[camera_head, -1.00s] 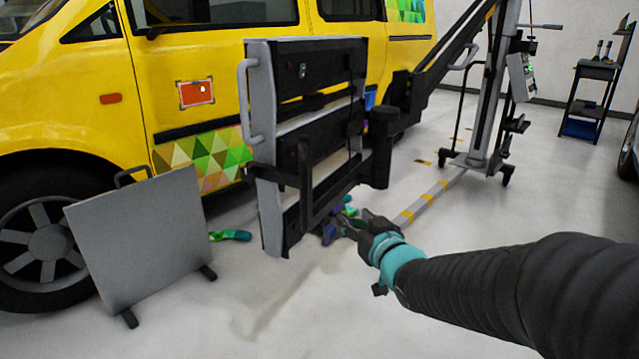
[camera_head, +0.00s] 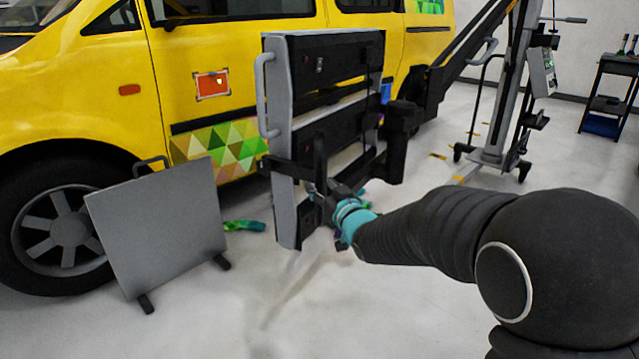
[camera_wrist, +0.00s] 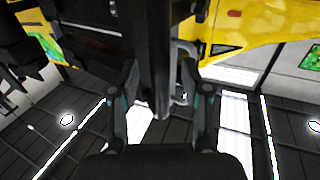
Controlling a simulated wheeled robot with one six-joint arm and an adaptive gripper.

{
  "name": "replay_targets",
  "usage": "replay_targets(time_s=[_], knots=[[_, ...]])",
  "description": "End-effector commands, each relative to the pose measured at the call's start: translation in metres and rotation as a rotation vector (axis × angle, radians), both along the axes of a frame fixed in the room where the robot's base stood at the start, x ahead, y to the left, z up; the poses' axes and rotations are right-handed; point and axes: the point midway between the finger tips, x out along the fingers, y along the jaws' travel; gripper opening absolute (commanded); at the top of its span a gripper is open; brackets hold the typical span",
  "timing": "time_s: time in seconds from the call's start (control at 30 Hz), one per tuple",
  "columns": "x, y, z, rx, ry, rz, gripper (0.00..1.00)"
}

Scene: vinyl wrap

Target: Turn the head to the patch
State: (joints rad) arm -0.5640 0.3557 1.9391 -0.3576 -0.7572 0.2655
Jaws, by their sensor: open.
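The head (camera_head: 283,70) is a tall lamp panel, grey at its edge with dark cassettes, on a black bracket beside the yellow van. The patch (camera_head: 208,86) is a small orange-red square with marked corners on the van door, left of the head. My gripper (camera_head: 324,192) is open at the lower front of the head, by its black frame. In the wrist view, the open fingers of my gripper (camera_wrist: 158,82) stand on either side of a dark upright bar (camera_wrist: 159,45). I cannot tell whether they touch it.
A grey panel stand (camera_head: 160,230) stands at left before the van wheel. A green strip (camera_head: 245,226) lies on the floor. The lamp's column (camera_head: 508,90) stands at right, with a dark shelf cart (camera_head: 608,100) behind it. Open floor lies in front.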

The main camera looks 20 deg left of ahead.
Motion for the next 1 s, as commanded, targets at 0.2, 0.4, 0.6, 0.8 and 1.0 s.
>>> replay_targets(time_s=[0.2, 0.4, 0.6, 0.8, 1.0], knots=[[0.013, 0.015, 0.000, -0.001, -0.001, 0.001, 0.47], [0.016, 0.017, 0.000, -0.001, 0.001, 0.001, 0.47], [0.016, 0.017, 0.000, -0.001, 0.001, 0.000, 0.35], [0.016, 0.017, 0.000, -0.001, 0.001, 0.000, 0.00], [0.015, 0.015, 0.000, -0.001, -0.001, 0.000, 0.00]])
